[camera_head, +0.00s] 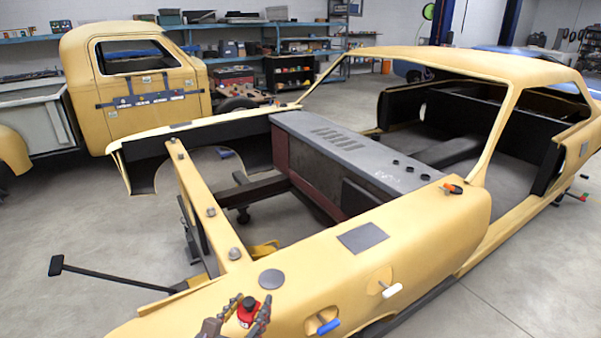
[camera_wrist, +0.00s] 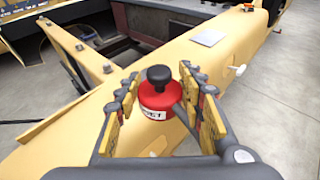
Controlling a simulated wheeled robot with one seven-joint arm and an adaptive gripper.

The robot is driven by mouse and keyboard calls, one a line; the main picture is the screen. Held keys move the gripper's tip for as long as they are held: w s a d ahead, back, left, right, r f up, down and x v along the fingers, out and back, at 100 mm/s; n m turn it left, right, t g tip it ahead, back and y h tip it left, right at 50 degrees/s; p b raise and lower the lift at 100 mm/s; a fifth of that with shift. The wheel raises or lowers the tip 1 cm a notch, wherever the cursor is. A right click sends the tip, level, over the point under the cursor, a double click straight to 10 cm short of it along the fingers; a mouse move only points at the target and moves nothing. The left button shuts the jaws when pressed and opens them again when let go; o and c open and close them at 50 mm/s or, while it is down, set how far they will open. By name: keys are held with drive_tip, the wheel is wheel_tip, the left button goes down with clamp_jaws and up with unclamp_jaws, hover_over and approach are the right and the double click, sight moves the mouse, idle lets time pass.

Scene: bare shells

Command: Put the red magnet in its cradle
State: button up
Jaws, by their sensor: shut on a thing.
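The red magnet (camera_head: 247,313) is a short red cylinder with a black knob and a white label. In the wrist view the magnet (camera_wrist: 156,98) sits between the fingers of my gripper (camera_wrist: 160,82). My gripper (camera_head: 250,311) is shut on it, over the front end of the yellow fender (camera_head: 330,280). I cannot tell whether the magnet touches the fender. No cradle can be made out for certain. A round grey disc (camera_head: 271,279) and a square grey pad (camera_head: 362,238) lie flat on the fender top.
A blue handle (camera_head: 328,326) and a white handle (camera_head: 391,290) stick out from the fender side. A small orange item (camera_head: 453,188) sits near the windshield base. The engine bay is open left of the fender. A black-ended bar (camera_head: 110,273) juts out at left. Floor is clear at right.

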drive_tip(key=w+d+f, duration=0.4)
drive_tip(key=w+d, duration=0.8)
drive_tip(key=w, duration=0.2)
drive_tip(key=shift+f, duration=0.15)
drive_tip(key=w+d+f, duration=0.1)
drive_tip(key=d, duration=0.1)
drive_tip(key=w+d+f, duration=0.1)
drive_tip(key=d, duration=0.2)
drive_tip(key=w+d+f, duration=0.1)
drive_tip(key=d, duration=0.1)
drive_tip(key=shift+w+d+f, duration=0.2)
drive_tip(key=shift+f, duration=0.05)
drive_tip(key=shift+m+h, duration=0.3)
drive_tip(key=shift+w+d+f+b, duration=0.1)
drive_tip(key=shift+w+d+f, duration=0.15)
drive_tip(key=shift+d+f, duration=1.05)
drive_tip(key=shift+w+d+f+b, duration=0.2)
drive_tip(key=shift+d+f, duration=0.4)
drive_tip(key=shift+d, duration=1.45)
drive_tip(key=shift+w+d+f+b, duration=0.1)
drive_tip(key=shift+w+d+f, duration=0.2)
drive_tip(key=shift+d+f, duration=1)
